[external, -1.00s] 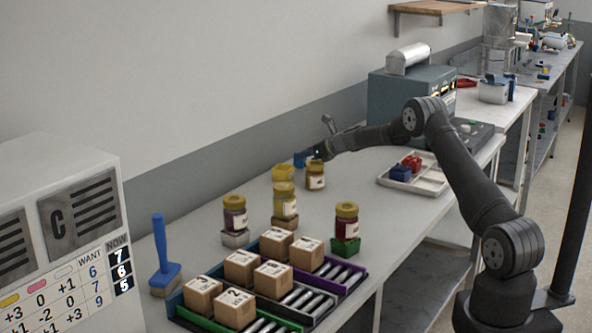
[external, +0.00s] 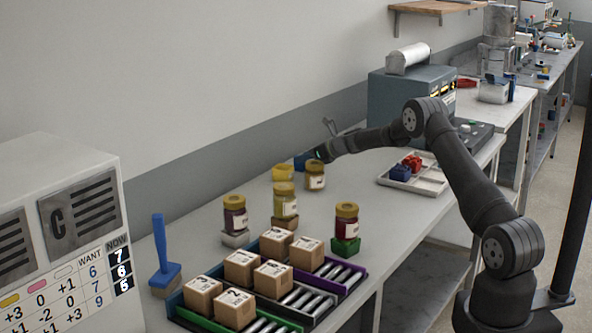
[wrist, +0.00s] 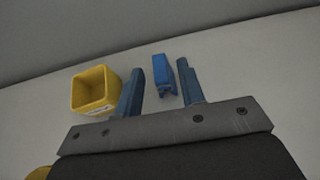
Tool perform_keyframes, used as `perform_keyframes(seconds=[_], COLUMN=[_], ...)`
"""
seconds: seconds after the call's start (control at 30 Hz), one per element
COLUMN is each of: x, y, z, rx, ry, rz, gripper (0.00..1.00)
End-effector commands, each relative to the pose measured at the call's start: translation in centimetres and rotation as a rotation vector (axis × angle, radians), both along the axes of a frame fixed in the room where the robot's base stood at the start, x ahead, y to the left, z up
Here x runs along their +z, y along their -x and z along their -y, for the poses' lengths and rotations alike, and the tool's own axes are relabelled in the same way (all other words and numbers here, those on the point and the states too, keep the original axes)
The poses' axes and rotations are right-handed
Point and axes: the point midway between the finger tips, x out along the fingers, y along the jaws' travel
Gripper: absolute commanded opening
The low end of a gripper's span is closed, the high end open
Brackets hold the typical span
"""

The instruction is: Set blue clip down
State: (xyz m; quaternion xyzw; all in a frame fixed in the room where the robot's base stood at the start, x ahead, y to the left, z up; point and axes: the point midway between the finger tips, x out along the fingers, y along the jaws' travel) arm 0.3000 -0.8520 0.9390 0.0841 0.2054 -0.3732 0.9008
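The blue clip (wrist: 163,74) shows in the wrist view between my two blue-grey fingers, on or just above the grey bench. A clear gap separates it from the left finger and a narrow one from the right finger. My gripper (wrist: 160,90) is open around it. In the external view, my gripper (external: 308,158) is low at the far side of the bench, with a small blue shape at its tip; clip and fingers cannot be told apart there.
A yellow bin (wrist: 97,90) stands left of the fingers; it also shows in the external view (external: 282,173). A gold-lidded jar (external: 315,175) is close in front of my gripper. More jars, boxes on roller lanes, a blue brush (external: 161,262) and a divided tray (external: 399,184) stand nearer.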

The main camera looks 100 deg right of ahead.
Motion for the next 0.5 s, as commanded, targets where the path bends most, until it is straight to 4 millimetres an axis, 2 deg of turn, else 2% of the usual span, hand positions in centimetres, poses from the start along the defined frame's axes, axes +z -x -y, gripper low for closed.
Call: perform_keyframes(seconds=[0.17, 0.5], x=[1.0, 3.6], y=[1.5, 5.4], z=[-1.3, -5.2], rx=[-0.002, -0.002], ry=[-0.002, -0.002], rz=[0.0, 0.0], gripper=[0.36, 0.36])
